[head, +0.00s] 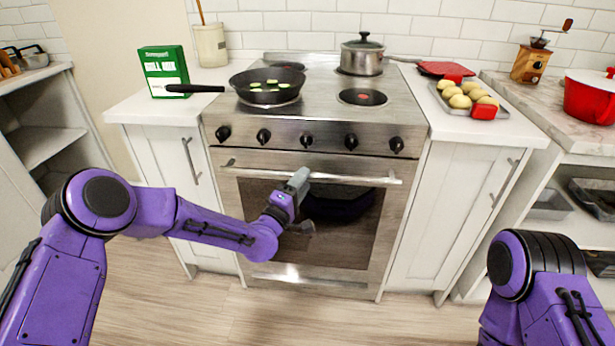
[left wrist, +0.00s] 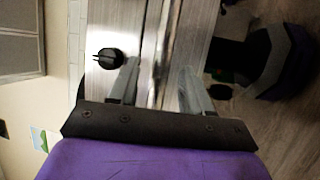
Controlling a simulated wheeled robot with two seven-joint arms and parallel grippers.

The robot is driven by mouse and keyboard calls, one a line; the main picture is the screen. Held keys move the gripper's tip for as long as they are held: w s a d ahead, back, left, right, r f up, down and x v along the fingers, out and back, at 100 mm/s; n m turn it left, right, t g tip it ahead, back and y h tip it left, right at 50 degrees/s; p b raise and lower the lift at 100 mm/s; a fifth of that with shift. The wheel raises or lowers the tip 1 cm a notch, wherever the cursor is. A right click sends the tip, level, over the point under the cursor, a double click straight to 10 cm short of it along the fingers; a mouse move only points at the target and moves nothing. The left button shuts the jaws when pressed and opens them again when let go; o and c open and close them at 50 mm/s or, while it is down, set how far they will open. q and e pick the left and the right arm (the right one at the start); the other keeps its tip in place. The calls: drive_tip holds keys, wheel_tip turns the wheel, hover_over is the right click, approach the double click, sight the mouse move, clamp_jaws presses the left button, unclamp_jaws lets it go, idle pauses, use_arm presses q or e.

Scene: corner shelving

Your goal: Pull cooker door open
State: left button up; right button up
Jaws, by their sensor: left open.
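The steel cooker (head: 310,100) stands in the middle of the head view. Its door (head: 345,250) has a dark glass pane and looks closed. The long bar handle (head: 355,179) runs along the door's top edge. My left gripper (head: 302,204) is at the middle of this handle, with one finger above the bar and one below. In the left wrist view its two open fingers (left wrist: 158,88) lie either side of the handle bar (left wrist: 160,50), with gaps visible. Part of the handle is hidden behind the gripper. My right gripper is out of view.
On the hob are a frying pan (head: 268,87) and a lidded pot (head: 362,55). Black knobs (head: 307,141) line the front above the handle. White cabinets (head: 445,220) flank the cooker. The wooden floor (head: 280,325) in front is clear.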

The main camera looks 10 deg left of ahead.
sight(308, 179)
use_arm(q)
drive_tip(key=x, duration=0.3)
drive_tip(key=shift+w+d, duration=0.15)
drive_tip(key=shift+w, duration=0.05)
drive_tip(key=shift+f, duration=0.1)
clamp_jaws()
